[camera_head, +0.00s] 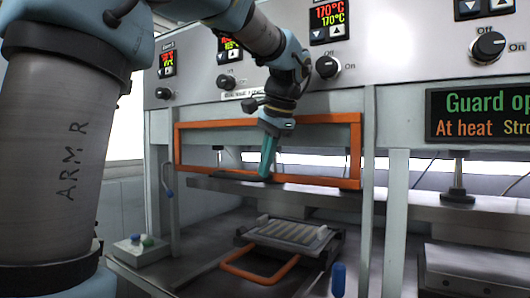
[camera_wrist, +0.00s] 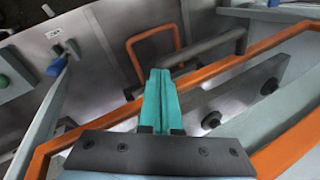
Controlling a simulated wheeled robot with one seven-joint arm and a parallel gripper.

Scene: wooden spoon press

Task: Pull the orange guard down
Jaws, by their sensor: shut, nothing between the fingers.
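The orange guard (camera_head: 335,118) is a rectangular frame standing raised across the front of the press, above the opening. Its long bar also shows in the wrist view (camera_wrist: 235,62), running diagonally. My gripper (camera_head: 265,175) has teal fingers pointing down across the frame's opening, with the tips near the bottom bar. In the wrist view, the fingers (camera_wrist: 160,76) lie together, shut and empty. I cannot tell whether they touch the guard. The display (camera_head: 480,115) reads "Guard op..." and "At heat", cut off at the right edge.
Below the guard, a ridged tray (camera_head: 290,234) with an orange loop handle (camera_head: 258,268) sits on the lower surface. A button box (camera_head: 138,249) stands at lower left.

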